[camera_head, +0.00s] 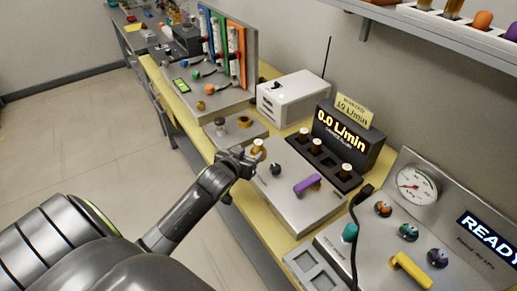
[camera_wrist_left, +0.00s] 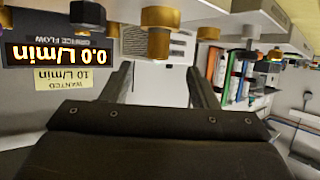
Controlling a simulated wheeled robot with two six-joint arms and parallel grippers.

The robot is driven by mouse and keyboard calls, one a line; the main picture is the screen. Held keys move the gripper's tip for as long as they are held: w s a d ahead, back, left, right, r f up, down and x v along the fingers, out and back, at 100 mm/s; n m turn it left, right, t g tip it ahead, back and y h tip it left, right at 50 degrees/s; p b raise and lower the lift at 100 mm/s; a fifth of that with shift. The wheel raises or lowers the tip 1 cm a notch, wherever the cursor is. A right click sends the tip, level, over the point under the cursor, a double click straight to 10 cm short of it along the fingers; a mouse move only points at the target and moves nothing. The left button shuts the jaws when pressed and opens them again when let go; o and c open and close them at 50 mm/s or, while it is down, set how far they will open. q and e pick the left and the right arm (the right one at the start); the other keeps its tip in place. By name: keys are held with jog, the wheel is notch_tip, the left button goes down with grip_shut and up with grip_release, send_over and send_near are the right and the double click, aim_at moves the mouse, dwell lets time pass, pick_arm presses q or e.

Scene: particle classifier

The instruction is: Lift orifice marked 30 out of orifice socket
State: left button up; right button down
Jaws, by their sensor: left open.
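A brass-coloured orifice (camera_head: 258,146) stands upright in its socket at the far left of the grey metal box (camera_head: 322,208). Its number cannot be read. In the upside-down left wrist view, a brass orifice (camera_wrist_left: 158,43) shows just beyond the gap between the fingertips. My left gripper (camera_head: 241,157) is close beside the orifice in the head view, open and empty. Its two fingers (camera_wrist_left: 160,85) point toward the orifice in the wrist view. I cannot tell whether they touch it. The right gripper is out of view.
A black rack (camera_head: 330,165) holding several orifices stands behind the box, before a display (camera_head: 345,135) reading 0.0 L/min. A black knob (camera_head: 276,169) and a purple lever (camera_head: 307,184) rise from the box. A gauge panel (camera_head: 440,190) stands at right.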

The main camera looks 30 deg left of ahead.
aim_at(261, 144)
pick_arm(q)
jog(key=shift+p+x, duration=0.65)
jog(key=shift+x, duration=4.65)
jog(key=shift+d+f, duration=0.15)
jog(key=shift+f, duration=0.05)
jog(key=c, duration=1.1)
